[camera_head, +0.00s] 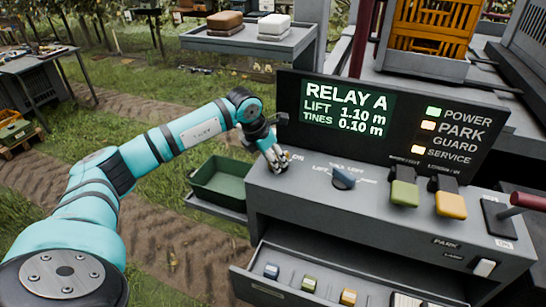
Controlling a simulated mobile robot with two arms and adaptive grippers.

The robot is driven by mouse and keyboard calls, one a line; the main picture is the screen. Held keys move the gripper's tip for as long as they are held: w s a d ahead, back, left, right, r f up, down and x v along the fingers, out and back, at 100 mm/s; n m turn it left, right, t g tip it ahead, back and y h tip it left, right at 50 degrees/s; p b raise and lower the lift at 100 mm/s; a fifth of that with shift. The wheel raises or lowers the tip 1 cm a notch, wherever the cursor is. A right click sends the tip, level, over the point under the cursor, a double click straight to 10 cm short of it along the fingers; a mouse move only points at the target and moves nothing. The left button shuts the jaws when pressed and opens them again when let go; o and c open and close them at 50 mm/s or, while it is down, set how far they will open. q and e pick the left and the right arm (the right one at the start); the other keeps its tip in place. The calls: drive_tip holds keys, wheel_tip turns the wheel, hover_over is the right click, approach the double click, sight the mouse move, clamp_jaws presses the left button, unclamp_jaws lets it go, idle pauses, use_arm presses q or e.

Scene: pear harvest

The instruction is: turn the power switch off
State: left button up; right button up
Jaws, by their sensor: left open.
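My left gripper (276,160) is open at the left end of the grey control console (395,220), low over its top. An "ON" label shows just right of the fingers. The gripper covers whatever control sits there, so I cannot see a power switch or tell whether the fingers touch one. On the black display panel (388,118), the green POWER lamp (433,111) is lit. The screen (347,107) reads RELAY A, LIFT 1.10 m, TINES 0.10 m. My right gripper is not in view.
A blue selector knob (343,178), a green control (404,193) and a yellow one (451,204) stand on the console. A red-handled lever (527,201) is at right. An open drawer (330,285) juts out below. A green bin (223,180) is left of the console.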

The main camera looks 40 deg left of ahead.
use_arm(q)
drive_tip(key=shift+w+f, duration=0.1)
drive_tip(key=shift+f, duration=0.15)
clamp_jaws()
